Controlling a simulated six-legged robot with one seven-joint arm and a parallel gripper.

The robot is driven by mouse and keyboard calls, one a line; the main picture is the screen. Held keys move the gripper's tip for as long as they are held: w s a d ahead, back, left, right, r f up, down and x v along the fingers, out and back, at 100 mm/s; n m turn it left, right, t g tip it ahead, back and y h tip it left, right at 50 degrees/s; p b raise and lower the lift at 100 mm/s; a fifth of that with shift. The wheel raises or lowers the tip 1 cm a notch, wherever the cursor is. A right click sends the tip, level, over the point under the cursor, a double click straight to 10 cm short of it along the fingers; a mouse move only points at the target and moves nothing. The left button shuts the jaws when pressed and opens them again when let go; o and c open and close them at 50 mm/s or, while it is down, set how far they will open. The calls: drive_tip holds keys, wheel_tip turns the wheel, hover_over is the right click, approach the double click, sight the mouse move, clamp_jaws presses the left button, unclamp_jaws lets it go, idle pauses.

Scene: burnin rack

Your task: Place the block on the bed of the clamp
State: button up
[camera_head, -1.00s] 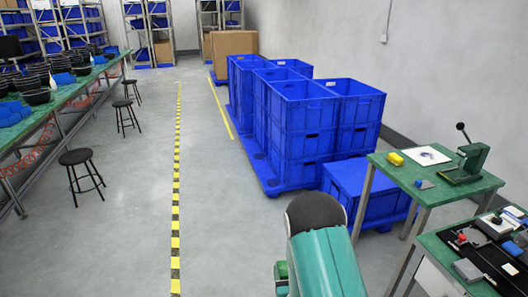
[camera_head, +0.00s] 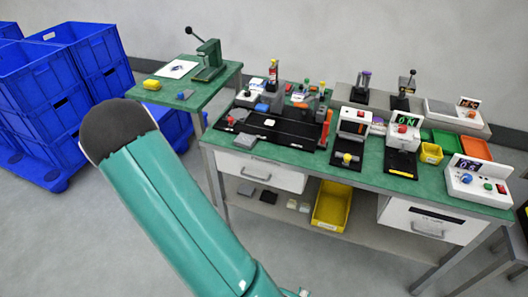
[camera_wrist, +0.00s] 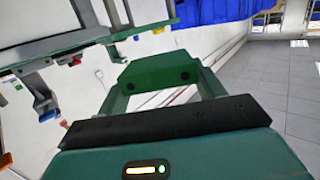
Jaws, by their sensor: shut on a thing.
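My gripper (camera_wrist: 155,72) shows in the wrist view as green parts beyond a dark bar. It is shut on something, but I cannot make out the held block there. My gripper is not visible in the head view, where only my teal arm link shows. A green lever device (camera_head: 208,62) stands on the small table at the back left. I cannot tell which of these is the clamp; no bed is clear.
The long green bench (camera_head: 235,157) carries a black tray (camera_head: 285,130), small instruments and coloured bins. A yellow bin (camera_head: 332,207) sits on its lower shelf. Blue crates (camera_head: 62,100) stand at the left. Grey floor is free in front of the bench.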

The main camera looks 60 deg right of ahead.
drive_tip(key=s+d+r+m+g+h, duration=0.2)
drive_tip(key=s+d+r+m+g, duration=0.1)
drive_tip(key=s+d, duration=0.4)
drive_tip(key=s+d+r+m+g+h, duration=0.2)
drive_tip(key=s+d, duration=0.4)
drive_tip(key=s, duration=0.5)
drive_tip(key=s+d+r+m+g+h, duration=0.3)
drive_tip(key=s+d+r+m+g, duration=0.1)
drive_tip(key=s+d+g, duration=0.2)
drive_tip(key=s+d, duration=0.1)
drive_tip(key=s, duration=0.1)
drive_tip(key=shift+s+d+r+m, duration=0.2)
drive_tip(key=shift+s+d+m, duration=0.1)
drive_tip(key=shift+s, duration=0.1)
hover_over(278, 154)
drive_tip(key=a, duration=0.1)
drive_tip(key=f, duration=0.8)
drive_tip(key=shift+s+f, duration=0.25)
drive_tip(key=shift+f, duration=0.15)
drive_tip(key=f, duration=0.2)
drive_tip(key=d+f, duration=0.1)
drive_tip(key=shift+w+f, duration=0.15)
drive_tip(key=shift+w, duration=0.1)
drive_tip(key=shift+f, duration=0.3)
drive_tip(key=shift+f, duration=0.2)
